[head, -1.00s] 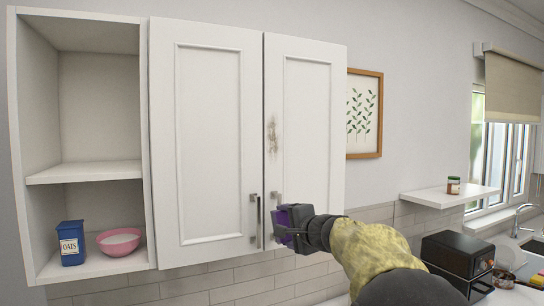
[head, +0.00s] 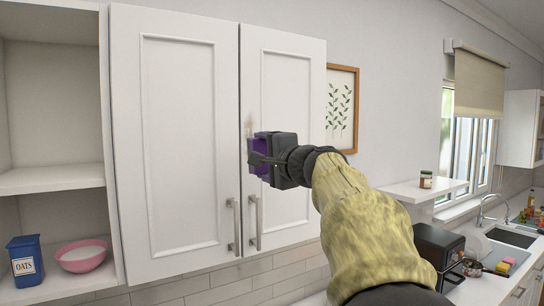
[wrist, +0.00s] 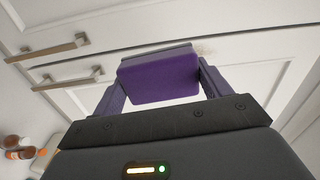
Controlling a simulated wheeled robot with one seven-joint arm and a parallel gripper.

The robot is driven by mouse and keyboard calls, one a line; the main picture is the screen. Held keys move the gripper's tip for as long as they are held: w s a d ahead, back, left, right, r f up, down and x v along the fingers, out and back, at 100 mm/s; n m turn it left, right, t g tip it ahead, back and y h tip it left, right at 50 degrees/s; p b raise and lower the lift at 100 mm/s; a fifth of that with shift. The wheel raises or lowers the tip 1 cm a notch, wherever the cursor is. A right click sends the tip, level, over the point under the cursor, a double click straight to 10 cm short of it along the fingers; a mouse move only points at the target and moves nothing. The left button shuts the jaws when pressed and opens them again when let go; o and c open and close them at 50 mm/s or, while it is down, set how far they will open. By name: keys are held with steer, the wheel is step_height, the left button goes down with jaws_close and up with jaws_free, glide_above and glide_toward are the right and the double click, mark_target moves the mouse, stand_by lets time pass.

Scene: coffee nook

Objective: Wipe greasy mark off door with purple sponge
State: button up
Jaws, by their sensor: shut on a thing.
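My gripper (head: 262,152) is shut on the purple sponge (wrist: 160,76), which shows between its fingers in the wrist view. In the head view the gripper and sponge are at the left edge of the right cabinet door (head: 288,90). The greasy mark (head: 250,124) is a brownish smudge on that door; its top shows just above the sponge and the rest is hidden behind the gripper. A faint part of the mark (wrist: 205,48) shows beside the sponge in the wrist view. I cannot tell whether the sponge touches the door.
Two bar handles stick out low on the doors, the left one (head: 236,228) and the right one (head: 255,222), below my gripper. An open shelf at left holds an oats box (head: 26,262) and a pink bowl (head: 82,256). A wall shelf (head: 405,190) with a jar (head: 426,180) is at right.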

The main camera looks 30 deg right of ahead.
mark_target(245, 152)
steer(key=shift+w+p, duration=0.6)
steer(key=shift+w, duration=0.65)
steer(key=shift+w+d+p, duration=0.1)
steer(key=shift+w+p, duration=0.6)
steer(key=shift+w, duration=1)
steer(key=shift+w, duration=0.95)
steer(key=shift+d, duration=1.9)
